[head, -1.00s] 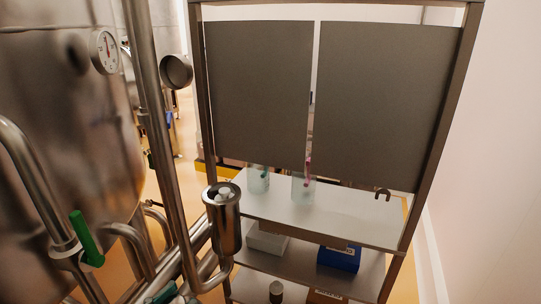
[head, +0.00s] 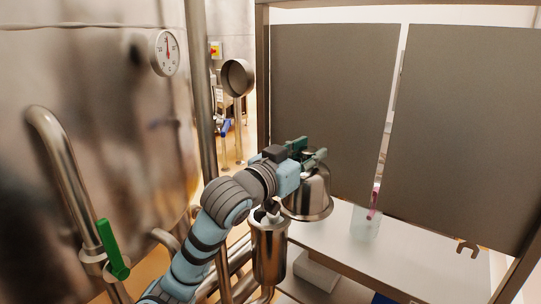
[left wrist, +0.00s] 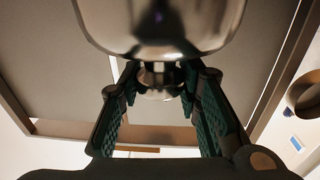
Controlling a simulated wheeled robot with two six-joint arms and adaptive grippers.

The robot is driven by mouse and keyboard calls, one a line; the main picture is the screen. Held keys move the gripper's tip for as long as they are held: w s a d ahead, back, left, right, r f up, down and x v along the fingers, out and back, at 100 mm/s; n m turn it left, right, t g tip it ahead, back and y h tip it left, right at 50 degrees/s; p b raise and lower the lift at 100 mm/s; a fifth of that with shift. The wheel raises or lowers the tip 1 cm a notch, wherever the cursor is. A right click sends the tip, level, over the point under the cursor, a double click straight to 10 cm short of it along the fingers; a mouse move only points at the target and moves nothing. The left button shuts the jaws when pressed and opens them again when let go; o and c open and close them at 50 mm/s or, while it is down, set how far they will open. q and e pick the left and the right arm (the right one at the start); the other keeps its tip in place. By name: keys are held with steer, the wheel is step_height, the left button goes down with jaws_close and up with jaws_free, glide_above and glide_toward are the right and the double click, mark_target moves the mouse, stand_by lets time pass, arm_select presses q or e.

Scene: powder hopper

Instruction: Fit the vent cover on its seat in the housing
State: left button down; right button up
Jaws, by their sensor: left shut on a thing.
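The vent cover (head: 310,194) is a shiny steel bell with a flared rim, its open side facing down. My left gripper (head: 312,156) is shut on the knob at its top and holds it up. In the left wrist view the cover (left wrist: 160,25) fills the top and its knob sits between the green finger pads of my gripper (left wrist: 160,78). The housing (head: 269,250) is an upright steel cup on a pipe, below and left of the cover. Its top is partly hidden by my wrist, with pale pieces showing at the mouth. My right gripper is out of view.
A steel tank (head: 90,130) with a gauge (head: 165,53) and a green-handled valve (head: 113,250) stands at left. A vertical pipe (head: 201,90) rises beside my arm. A shelf rack (head: 335,238) with grey panels (head: 330,100) and a clear beaker (head: 365,222) stands behind the cover.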

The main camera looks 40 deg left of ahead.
arm_select(q)
steer(key=w+a+n+g+y, duration=0.1)
steer(key=w+a+n+y, duration=0.3)
steer(key=a, duration=0.4)
steer(key=s+a+f+n+y+b, duration=0.1)
steer(key=a+f+y+b, duration=0.3)
steer(key=f, duration=0.4)
steer(key=shift+a+n+g+b, duration=0.3)
steer(key=shift+g+b, duration=0.1)
steer(key=shift+b, duration=0.1)
steer(key=shift+r, duration=0.2)
steer(key=shift+s+d+r+p, duration=0.1)
steer(key=shift+s+d+p, duration=0.15)
steer(key=shift+p, duration=0.2)
steer(key=shift+f, duration=0.2)
